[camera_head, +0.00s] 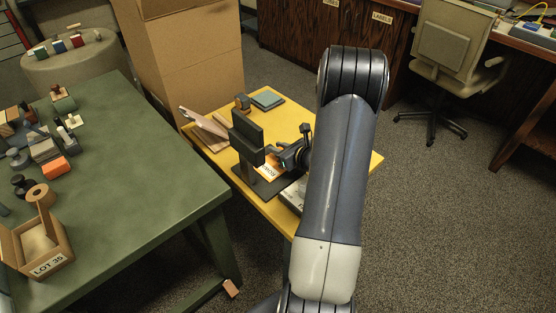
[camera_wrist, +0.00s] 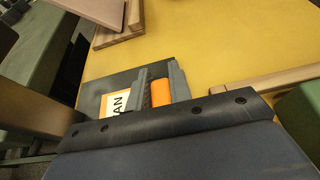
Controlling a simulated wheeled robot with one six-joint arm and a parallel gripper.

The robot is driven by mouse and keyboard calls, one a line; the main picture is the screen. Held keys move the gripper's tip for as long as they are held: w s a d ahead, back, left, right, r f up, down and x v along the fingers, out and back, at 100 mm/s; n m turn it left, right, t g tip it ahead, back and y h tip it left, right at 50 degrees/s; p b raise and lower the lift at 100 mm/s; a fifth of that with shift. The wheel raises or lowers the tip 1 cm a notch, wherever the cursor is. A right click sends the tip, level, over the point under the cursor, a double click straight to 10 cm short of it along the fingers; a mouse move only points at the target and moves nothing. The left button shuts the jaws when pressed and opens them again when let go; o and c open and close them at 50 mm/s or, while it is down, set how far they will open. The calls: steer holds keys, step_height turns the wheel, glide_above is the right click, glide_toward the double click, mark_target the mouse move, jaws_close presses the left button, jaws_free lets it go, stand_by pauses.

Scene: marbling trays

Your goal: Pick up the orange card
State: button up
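The orange card (camera_head: 268,171) has a white, partly readable lettered label. It lies on the dark base of a black stand (camera_head: 247,134) on the yellow table. My gripper (camera_head: 287,160) is low beside the stand, at the card. In the wrist view, my two grey fingers (camera_wrist: 160,88) stand apart, with an orange patch (camera_wrist: 160,94) showing between them. The card's white label with "AN" (camera_wrist: 116,104) shows left of the left finger. The fingers hide part of the card. I see no clear grip on it.
The yellow table (camera_head: 225,115) also holds a wooden piece (camera_head: 206,130) and a blue-grey block (camera_head: 267,99). A green table (camera_head: 140,165) with several small objects and a "LOT 35" box (camera_head: 38,245) stands left. A cardboard box (camera_head: 195,65) stands behind.

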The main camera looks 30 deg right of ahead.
jaws_close()
